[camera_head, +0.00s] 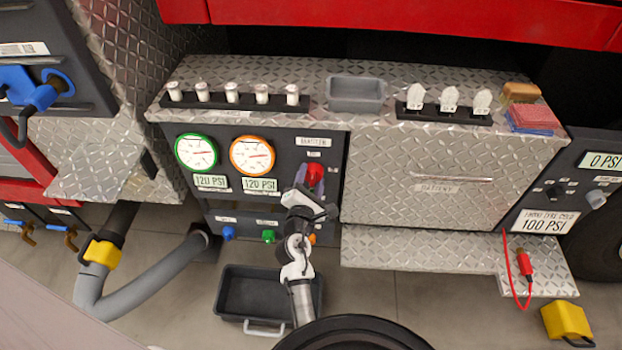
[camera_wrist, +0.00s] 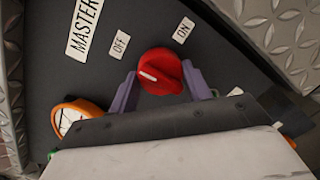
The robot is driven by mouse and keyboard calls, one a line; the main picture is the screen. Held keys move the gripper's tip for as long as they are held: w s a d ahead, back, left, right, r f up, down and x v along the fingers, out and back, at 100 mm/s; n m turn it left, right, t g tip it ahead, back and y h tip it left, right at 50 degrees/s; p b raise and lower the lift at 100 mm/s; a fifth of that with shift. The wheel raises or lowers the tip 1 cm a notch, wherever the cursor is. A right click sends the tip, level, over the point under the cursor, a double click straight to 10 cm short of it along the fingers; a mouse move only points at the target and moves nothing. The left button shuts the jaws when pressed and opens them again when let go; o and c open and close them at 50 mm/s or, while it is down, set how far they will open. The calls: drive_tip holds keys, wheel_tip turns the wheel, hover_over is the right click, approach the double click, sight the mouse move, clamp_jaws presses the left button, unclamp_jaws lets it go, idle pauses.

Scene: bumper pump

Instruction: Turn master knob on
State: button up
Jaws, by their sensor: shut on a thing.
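The red master knob (camera_head: 315,173) is on the dark panel below the MASTER label, right of the two gauges. In the wrist view the knob (camera_wrist: 166,64) sits between the two purple fingers of my gripper (camera_wrist: 159,74), which is shut on it. A white mark on the knob lies on its left side, nearer the OFF label (camera_wrist: 120,44) than the ON label (camera_wrist: 183,30). In the head view my gripper (camera_head: 312,183) reaches the knob from below and partly covers it.
A green-rimmed gauge (camera_head: 196,153) and an orange-rimmed gauge (camera_head: 252,156) are left of the knob. Blue (camera_head: 228,233) and green (camera_head: 268,236) knobs are below. A dark bin (camera_head: 236,293) stands on the floor under the panel. A metal step (camera_head: 430,248) juts out at right.

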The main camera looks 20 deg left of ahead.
drive_tip(key=shift+m, duration=0.3)
drive_tip(key=m, duration=0.3)
drive_tip(key=shift+r+m, duration=0.15)
drive_tip(key=shift+m, duration=0.15)
drive_tip(key=m+g, duration=0.1)
drive_tip(key=m, duration=0.3)
drive_tip(key=shift+d, duration=0.1)
drive_tip(key=m, duration=0.4)
drive_tip(key=shift+y, duration=0.3)
drive_tip(key=m, duration=0.4)
drive_tip(key=shift+w+d+r+g+y, duration=0.1)
drive_tip(key=shift+g+y, duration=0.2)
drive_tip(key=shift+y, duration=0.1)
drive_tip(key=shift+m, duration=0.4)
drive_tip(key=o, duration=1)
